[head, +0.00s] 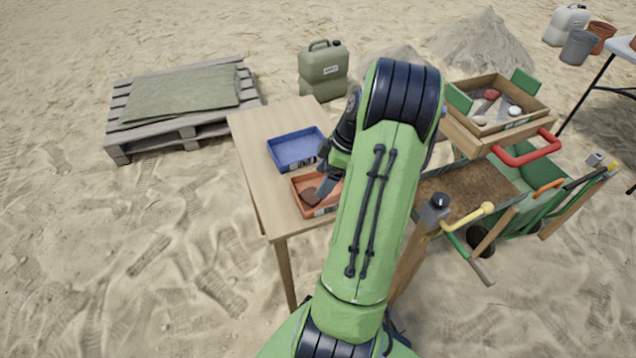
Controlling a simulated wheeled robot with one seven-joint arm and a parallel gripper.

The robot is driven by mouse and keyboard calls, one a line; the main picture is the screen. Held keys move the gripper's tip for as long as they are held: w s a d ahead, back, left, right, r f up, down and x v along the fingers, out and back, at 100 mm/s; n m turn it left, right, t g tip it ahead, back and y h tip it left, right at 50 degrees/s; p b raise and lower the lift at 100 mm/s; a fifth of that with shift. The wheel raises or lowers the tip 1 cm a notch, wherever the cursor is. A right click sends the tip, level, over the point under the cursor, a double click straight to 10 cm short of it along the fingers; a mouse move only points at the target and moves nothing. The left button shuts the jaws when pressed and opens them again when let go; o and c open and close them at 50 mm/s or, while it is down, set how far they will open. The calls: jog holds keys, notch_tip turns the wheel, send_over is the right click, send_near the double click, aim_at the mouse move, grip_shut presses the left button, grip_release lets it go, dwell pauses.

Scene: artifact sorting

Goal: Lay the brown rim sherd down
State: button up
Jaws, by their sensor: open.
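The brown rim sherd (309,197) is a small dark brown piece in the left part of the orange tray (326,209), on the wooden table. My gripper (318,192) is low over this tray, with its fingertips right at the sherd. The jaws are open. Whether a finger still touches the sherd is too small to tell. My green arm hides the right part of the orange tray and of the table.
A blue tray (297,149) sits behind the orange tray on the table (250,143). At right, a wooden box (476,120) holds several finds, beside a green cart (537,178) with a red handle. A jerrycan (323,72) and a pallet (117,144) stand behind.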

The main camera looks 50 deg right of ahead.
jog(key=p+v, duration=0.2)
jog(key=v, duration=0.6)
jog(key=w+a+r+m+h, duration=0.1)
jog(key=w+a+r, duration=0.15)
jog(key=a, duration=0.35)
jog(key=w+a+r+m+h, duration=0.1)
jog(key=a+r, duration=0.3)
jog(key=a, duration=0.3)
jog(key=w+a+r+h, duration=0.1)
jog(key=w+a+r, duration=0.15)
jog(key=a, duration=0.35)
jog(key=s+a+r+m+t, duration=0.2)
jog(key=s+a+m, duration=0.3)
jog(key=s+a, duration=0.6)
jog(key=a+r, duration=0.1)
jog(key=a, duration=0.1)
jog(key=shift+s+a, duration=0.3)
jog(key=shift+a, duration=0.05)
